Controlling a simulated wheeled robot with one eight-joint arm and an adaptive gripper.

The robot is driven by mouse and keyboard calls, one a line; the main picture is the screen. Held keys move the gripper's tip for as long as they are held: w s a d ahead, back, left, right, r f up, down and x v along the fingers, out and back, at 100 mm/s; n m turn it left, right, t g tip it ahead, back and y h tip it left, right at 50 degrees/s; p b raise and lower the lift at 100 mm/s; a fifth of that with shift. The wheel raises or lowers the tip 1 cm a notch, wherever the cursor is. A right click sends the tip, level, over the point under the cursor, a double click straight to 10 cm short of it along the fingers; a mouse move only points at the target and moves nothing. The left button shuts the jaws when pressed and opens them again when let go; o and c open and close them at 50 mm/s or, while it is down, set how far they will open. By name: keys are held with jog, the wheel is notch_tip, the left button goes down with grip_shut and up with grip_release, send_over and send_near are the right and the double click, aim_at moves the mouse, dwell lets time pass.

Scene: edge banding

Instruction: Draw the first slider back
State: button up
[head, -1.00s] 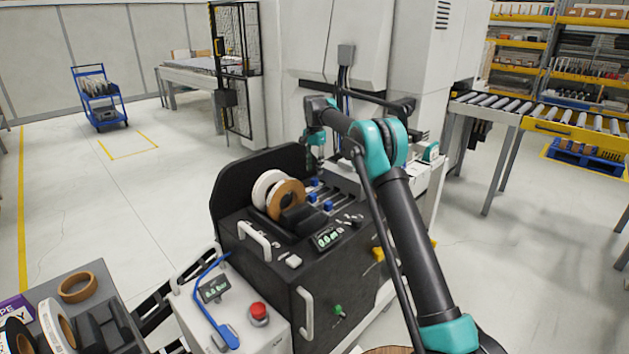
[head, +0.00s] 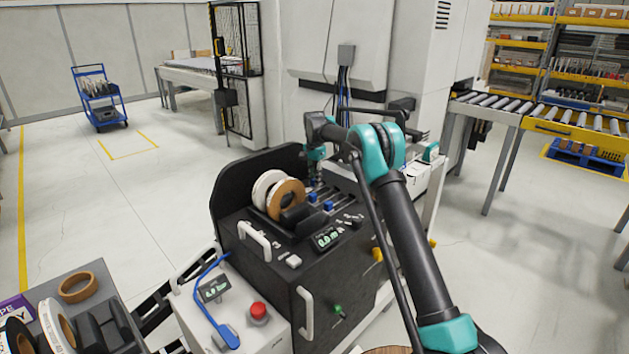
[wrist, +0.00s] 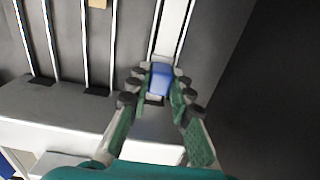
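The first slider is a small blue block (wrist: 160,79) on a pale rail (wrist: 172,30) in the wrist view. It sits near the rail's lower end in that view. My gripper (wrist: 161,74) has a green finger on each side of it, with the tips close against its sides; it appears shut on the block. In the head view my gripper (head: 315,177) points down at the back of the black machine's top (head: 262,235) and hides this slider. Two more blue sliders, one (head: 313,197) and another (head: 328,205), show in front of it.
A white tape roll and a brown tape roll (head: 287,200) stand on the machine just left of the sliders, before an upright black panel (head: 232,190). A green display (head: 327,239) is in front. More thin rails (wrist: 84,45) run left of my gripper in the wrist view.

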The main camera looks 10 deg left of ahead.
grip_shut()
jog(key=s+a, duration=0.4)
jog(key=s, duration=0.1)
jog(key=s+a, duration=0.1)
jog(key=s, duration=0.1)
jog(key=shift+s+a, duration=0.25)
jog(key=shift+a, duration=0.15)
jog(key=o, duration=0.6)
grip_release()
jog(key=shift+a, duration=0.1)
jog(key=shift+o, duration=0.4)
